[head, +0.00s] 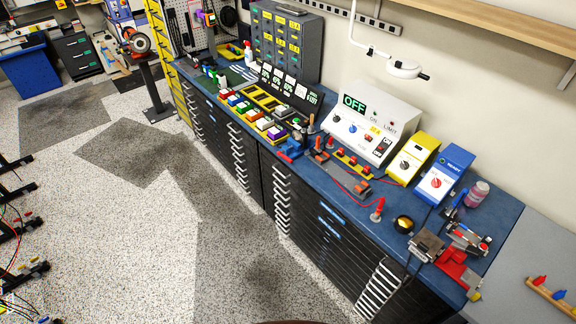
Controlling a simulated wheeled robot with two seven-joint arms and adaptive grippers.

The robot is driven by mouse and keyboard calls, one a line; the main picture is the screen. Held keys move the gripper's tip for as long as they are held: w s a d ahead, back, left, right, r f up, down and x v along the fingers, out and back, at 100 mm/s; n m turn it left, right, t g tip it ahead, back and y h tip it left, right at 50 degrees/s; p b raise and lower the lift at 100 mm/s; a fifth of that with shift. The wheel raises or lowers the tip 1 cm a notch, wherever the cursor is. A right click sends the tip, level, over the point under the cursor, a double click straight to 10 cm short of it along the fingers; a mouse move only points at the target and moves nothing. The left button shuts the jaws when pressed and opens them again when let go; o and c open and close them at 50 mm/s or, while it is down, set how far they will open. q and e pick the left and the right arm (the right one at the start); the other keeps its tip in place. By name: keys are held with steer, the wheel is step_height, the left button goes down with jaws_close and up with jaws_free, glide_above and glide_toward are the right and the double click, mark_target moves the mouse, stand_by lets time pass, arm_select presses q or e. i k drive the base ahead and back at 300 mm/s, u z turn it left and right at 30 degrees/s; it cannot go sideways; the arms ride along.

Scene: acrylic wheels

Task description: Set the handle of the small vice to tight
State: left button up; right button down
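Two vice-like tools show on the blue workbench top (505,215) in the head view. A small blue one (290,151) sits at the front edge near the middle of the bench. A larger red one (456,271) with grey metal parts sits at the front right corner. I cannot tell for sure which is the small vice. The handle of each is too small to make out, so I cannot tell whether either is tight or loose. Neither of my grippers is in view.
Beside the blue tool are coloured blocks (264,123) and a red-grey tool (321,156). Behind stand a white control box (372,121), a yellow box (413,157) and a blue box (443,174). A lamp (404,69) overhangs the bench. The floor (150,240) in front is clear.

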mark_target(279, 153)
steer(key=u, duration=0.5)
steer(key=i, duration=0.45)
steer(key=u, duration=0.4)
